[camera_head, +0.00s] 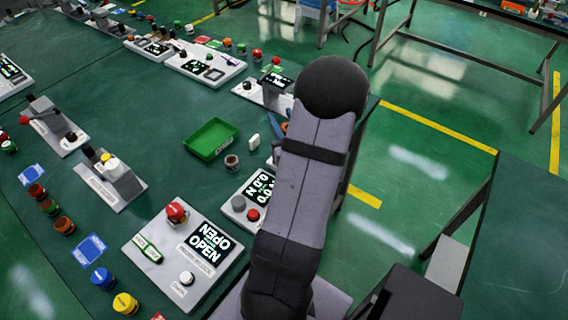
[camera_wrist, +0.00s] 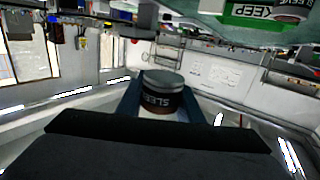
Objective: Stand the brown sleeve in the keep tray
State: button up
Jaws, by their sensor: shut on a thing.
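My gripper is shut on a sleeve (camera_wrist: 161,92), a short dark grey cylinder with a brown edge and partly readable lettering, in the wrist view. The sleeve sits between the two dark blue fingers (camera_wrist: 161,97). In the head view, my arm hides most of the gripper and the sleeve; a bit of blue shows beside the arm. The green keep tray (camera_head: 187,146) lies on the bench left of my arm and looks empty. Part of it, with upside-down KEEP lettering, shows at the top right of the wrist view (camera_wrist: 245,10). The sleeve is apart from the tray.
A dark, reddish-topped cylinder (camera_head: 232,163) stands just right of the tray, with a small white block (camera_head: 254,143) nearby. A panel reading OPEN (camera_head: 185,250) with a red button is in front. Several coloured knobs line the left. Bare green bench lies left of the tray.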

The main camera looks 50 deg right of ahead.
jog(key=shift+f, duration=0.2)
jog(key=shift+f, duration=4.7)
jog(key=shift+f, duration=0.2)
jog(key=o, duration=0.6)
jog(key=shift+f, duration=0.1)
jog(key=o, duration=0.5)
